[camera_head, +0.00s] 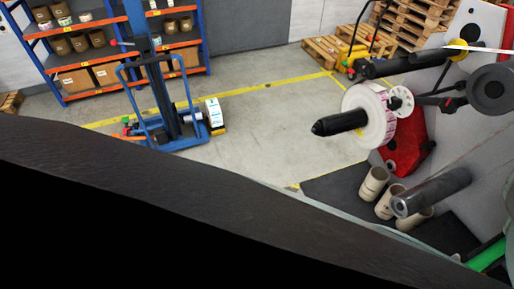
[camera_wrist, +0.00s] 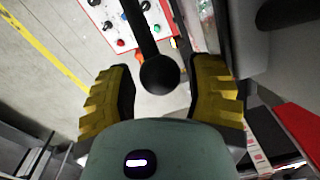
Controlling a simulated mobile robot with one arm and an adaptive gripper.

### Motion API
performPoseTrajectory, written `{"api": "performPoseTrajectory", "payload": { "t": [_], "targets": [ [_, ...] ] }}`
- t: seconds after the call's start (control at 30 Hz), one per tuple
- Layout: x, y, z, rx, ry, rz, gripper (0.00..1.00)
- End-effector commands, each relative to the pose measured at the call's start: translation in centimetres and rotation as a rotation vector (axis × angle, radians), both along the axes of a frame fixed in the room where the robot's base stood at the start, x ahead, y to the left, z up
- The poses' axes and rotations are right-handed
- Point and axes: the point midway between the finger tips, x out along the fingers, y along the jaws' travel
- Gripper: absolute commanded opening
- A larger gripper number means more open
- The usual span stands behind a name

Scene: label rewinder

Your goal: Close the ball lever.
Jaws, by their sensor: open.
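In the wrist view, the ball lever is a black rod with a round black ball (camera_wrist: 160,75) at its lower end. The ball appears between the two yellow ribbed fingers of my gripper (camera_wrist: 161,88), with a gap on each side. My gripper is open and holds nothing. I cannot tell exactly how deep the ball sits between the fingers. The lever's upper end runs out of the top of the wrist view. I cannot make out the lever or my gripper in the head view.
Behind the lever is a white panel with coloured buttons (camera_wrist: 120,22). In the head view, the rewinder carries a label roll (camera_head: 372,115) on a black spindle and a grey roller (camera_head: 432,192). Cardboard cores (camera_head: 373,184) stand below. A blue lifter (camera_head: 170,115) stands on open floor at left.

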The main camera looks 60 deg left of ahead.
Motion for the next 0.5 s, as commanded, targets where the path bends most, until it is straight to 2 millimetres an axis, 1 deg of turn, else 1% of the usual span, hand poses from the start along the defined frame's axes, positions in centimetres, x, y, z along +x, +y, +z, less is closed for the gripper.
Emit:
{"api": "performPoseTrajectory", "payload": {
  "t": [0.03,0.1,0.37,0.4,0.5],
  "targets": [
    [0.01,0.01,-0.83,0.002,-0.001,-0.001,0.53],
    [0.00,0.01,-1.06,0.002,0.000,-0.001,0.53],
    [0.00,-0.01,-0.98,0.001,-0.001,-0.001,0.53],
    [0.01,-0.02,-0.97,0.001,-0.001,-0.001,0.56],
    [0.02,-0.02,-0.96,0.001,-0.001,-0.001,0.46]
  ]
}}
